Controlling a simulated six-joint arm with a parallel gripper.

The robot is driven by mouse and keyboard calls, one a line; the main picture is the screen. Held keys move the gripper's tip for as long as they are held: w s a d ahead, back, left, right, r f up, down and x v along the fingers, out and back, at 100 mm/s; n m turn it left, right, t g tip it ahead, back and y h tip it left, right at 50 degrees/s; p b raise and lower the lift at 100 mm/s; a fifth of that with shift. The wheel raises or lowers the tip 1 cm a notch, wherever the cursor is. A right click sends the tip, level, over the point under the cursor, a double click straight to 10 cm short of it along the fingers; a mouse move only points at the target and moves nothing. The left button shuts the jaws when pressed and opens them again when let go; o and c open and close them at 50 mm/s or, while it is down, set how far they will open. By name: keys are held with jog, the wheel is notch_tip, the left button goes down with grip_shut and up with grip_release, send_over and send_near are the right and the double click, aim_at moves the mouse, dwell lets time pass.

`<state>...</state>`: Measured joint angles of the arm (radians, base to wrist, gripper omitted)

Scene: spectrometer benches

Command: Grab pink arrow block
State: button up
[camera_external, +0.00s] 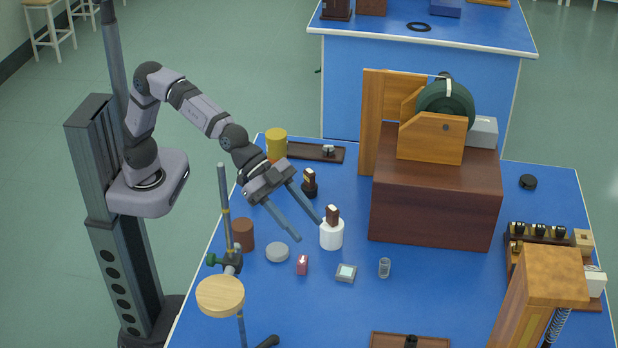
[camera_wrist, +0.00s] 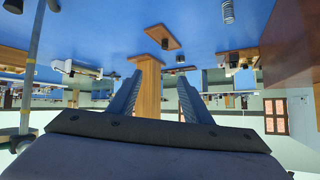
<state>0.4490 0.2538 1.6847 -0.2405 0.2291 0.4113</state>
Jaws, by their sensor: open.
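The pink arrow block (camera_external: 302,265) is a small reddish-pink block with a light arrow mark. It stands on the blue bench (camera_external: 330,295) in the external view, between a grey disc and a small square grey piece. My gripper (camera_external: 310,230) is open and empty, above the bench and up from the block in the picture, with its two long fingers spread apart. The fingers also show in the wrist view (camera_wrist: 158,90), with nothing held between them. I cannot make out the pink block in the wrist view.
A white bottle with a brown top (camera_external: 331,233) stands close to the right finger. A grey disc (camera_external: 277,252), a square grey piece (camera_external: 346,273) and a small glass (camera_external: 384,268) are near the block. A stand with a round wooden plate (camera_external: 221,295) is at the left.

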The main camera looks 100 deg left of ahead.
jog(key=w+a+r+t+p, duration=0.1)
jog(key=w+a+t, duration=0.25)
jog(key=w, duration=0.45)
jog(key=m+g+h+p, duration=0.2)
jog(key=m+g+h, duration=0.4)
jog(key=g+h, duration=0.2)
send_near(301, 256)
jog(key=x, duration=0.4)
jog(key=shift+w+r, duration=0.1)
jog(key=shift+r, duration=0.05)
jog(key=shift+y, duration=0.3)
jog(key=shift+p+x, duration=0.6)
jog(key=shift+x, duration=3.1)
grip_shut()
